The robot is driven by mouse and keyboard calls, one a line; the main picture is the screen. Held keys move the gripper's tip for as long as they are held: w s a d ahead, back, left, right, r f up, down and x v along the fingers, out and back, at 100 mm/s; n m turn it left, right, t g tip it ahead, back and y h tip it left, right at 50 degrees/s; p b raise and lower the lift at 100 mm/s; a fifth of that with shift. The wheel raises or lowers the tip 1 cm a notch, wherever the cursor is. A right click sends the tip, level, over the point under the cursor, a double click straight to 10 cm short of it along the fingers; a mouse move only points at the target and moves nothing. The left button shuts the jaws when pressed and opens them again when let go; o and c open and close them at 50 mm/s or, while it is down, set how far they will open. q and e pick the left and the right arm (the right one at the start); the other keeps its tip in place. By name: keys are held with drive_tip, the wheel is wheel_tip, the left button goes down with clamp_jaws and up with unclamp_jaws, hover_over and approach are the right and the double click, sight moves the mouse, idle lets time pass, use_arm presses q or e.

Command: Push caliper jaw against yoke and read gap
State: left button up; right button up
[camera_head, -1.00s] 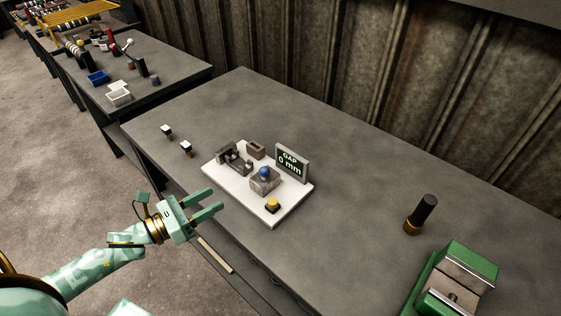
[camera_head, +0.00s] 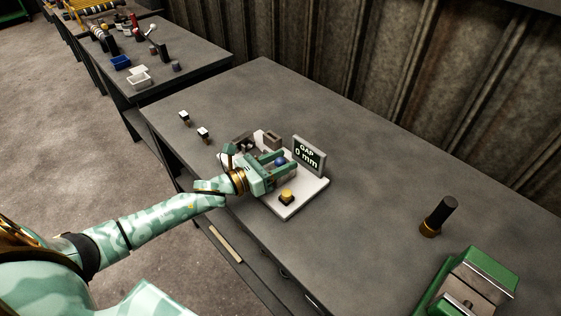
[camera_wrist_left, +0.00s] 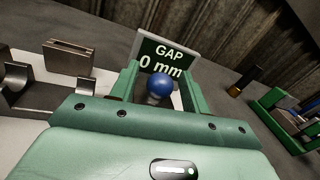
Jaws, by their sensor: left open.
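A white base plate (camera_head: 318,188) on the bench carries the gauge. A blue ball knob (camera_head: 281,160), on what looks like the caliper jaw, is partly hidden by my gripper. My left gripper (camera_head: 293,160) is open around the knob; its green fingers stand on either side of it. In the left wrist view the knob (camera_wrist_left: 161,86) shows between the fingers; I cannot tell whether they touch it. A dark grey bracket (camera_wrist_left: 16,82), apparently the yoke, is at the left there. The display (camera_head: 309,154) reads "GAP 0 mm". My right gripper is not in view.
A yellow button (camera_head: 287,194) sits at the plate's front corner. A grey slotted block (camera_head: 272,139) stands behind. Two small white-topped pieces (camera_head: 203,133) are to the left. A black cylinder (camera_head: 440,214) and a green vise (camera_head: 470,282) are at right. The bench between is clear.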

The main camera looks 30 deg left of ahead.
sight(266, 150)
use_arm(q)
drive_tip(key=c, duration=0.7)
drive_tip(key=a, duration=0.1)
drive_tip(key=w+a+b, duration=0.1)
drive_tip(key=a, duration=0.1)
drive_tip(key=a+b, duration=0.1)
drive_tip(key=shift+w+a+f, duration=0.25)
drive_tip(key=shift+w+a, duration=0.05)
drive_tip(key=shift+a, duration=0.05)
drive_tip(key=shift+c, duration=0.2)
drive_tip(key=shift+w+a+r, duration=0.1)
drive_tip(key=shift+a+r, duration=0.05)
drive_tip(key=shift+r, duration=0.2)
drive_tip(key=o, duration=0.7)
drive_tip(key=shift+a, duration=0.1)
drive_tip(key=shift+o, duration=0.2)
drive_tip(key=shift+a+f, duration=0.1)
drive_tip(key=shift+f, duration=0.05)
drive_tip(key=shift+s, duration=0.2)
drive_tip(key=shift+s+a, duration=0.15)
drive_tip(key=shift+s, duration=0.2)
drive_tip(key=p+v, duration=0.1)
drive_tip(key=v, duration=1.4)
drive_tip(key=shift+a, duration=0.2)
